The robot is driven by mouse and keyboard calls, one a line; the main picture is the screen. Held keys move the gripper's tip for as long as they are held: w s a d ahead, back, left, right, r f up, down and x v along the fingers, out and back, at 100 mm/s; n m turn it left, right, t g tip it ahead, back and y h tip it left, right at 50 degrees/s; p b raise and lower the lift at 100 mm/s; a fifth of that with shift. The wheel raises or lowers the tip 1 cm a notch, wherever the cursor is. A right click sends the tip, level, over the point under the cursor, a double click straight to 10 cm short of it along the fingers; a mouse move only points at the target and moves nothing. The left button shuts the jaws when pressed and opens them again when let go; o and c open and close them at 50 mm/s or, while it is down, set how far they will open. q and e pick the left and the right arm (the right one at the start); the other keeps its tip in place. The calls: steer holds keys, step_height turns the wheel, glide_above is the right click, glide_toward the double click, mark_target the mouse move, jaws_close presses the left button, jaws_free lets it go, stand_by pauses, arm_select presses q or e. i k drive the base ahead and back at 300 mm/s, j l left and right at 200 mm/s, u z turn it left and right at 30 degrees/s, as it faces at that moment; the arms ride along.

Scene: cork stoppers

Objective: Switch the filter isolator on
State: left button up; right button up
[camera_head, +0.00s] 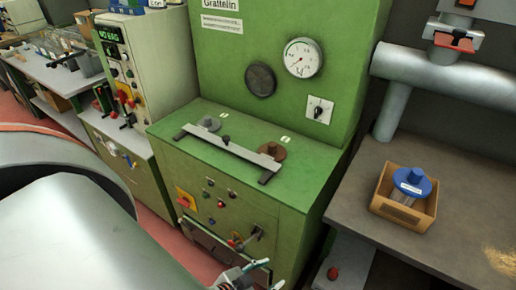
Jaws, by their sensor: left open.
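No label reading filter isolator is legible, so I cannot tell for sure which control it is. A white plate with a small dark switch (319,109) is on the green machine's upright panel, below and right of the round gauge. A red and yellow rotary switch (186,199) is on the left of the green cabinet's front. Their settings are too small to read. My left gripper (246,275) is open at the bottom edge, low before the cabinet front, partly cut off. It is well below the white switch plate and below and right of the red and yellow switch. My right gripper is out of view.
The green machine (295,190) has a metal bar (228,150) and two round knobs on top. A lever (247,238) sticks out low on its front. At right, a wooden box (405,213) with a blue-topped item stands on a grey bench (470,220) below a thick pipe (445,72).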

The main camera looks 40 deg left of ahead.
mark_target(184, 202)
steer(key=j+u, duration=0.1)
steer(key=u, duration=1.8)
steer(key=i+j+z, duration=0.15)
steer(key=i+z, duration=0.2)
steer(key=z, duration=0.15)
